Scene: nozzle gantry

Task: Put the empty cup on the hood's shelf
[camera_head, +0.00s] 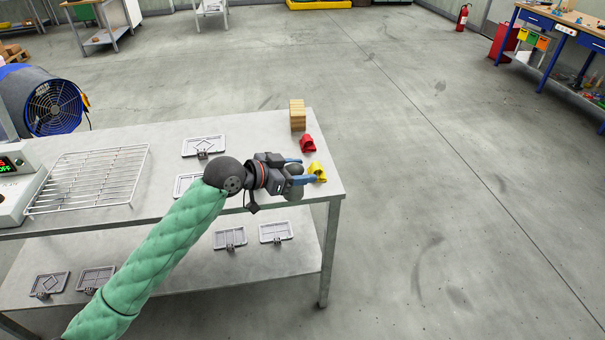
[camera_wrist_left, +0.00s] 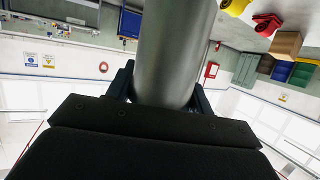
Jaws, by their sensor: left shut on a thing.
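My left gripper (camera_head: 301,172) reaches over the right end of the metal table, its blue fingers closed around a grey thing that is mostly hidden in the head view. In the left wrist view a smooth grey metal cylinder, seemingly the cup (camera_wrist_left: 175,50), stands between the fingers of the left gripper (camera_wrist_left: 165,88). Its inside is not visible, so I cannot tell whether it is empty. I cannot tell whether it touches the table. I cannot make out a hood or its shelf in either view. My right gripper is not in view.
A yellow piece (camera_head: 318,170), a red piece (camera_head: 308,144) and a wooden block (camera_head: 297,115) stand near the right edge of the table (camera_head: 250,128). A wire rack (camera_head: 88,180) lies left, with small grey plates (camera_head: 203,145) nearby. Open floor lies right.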

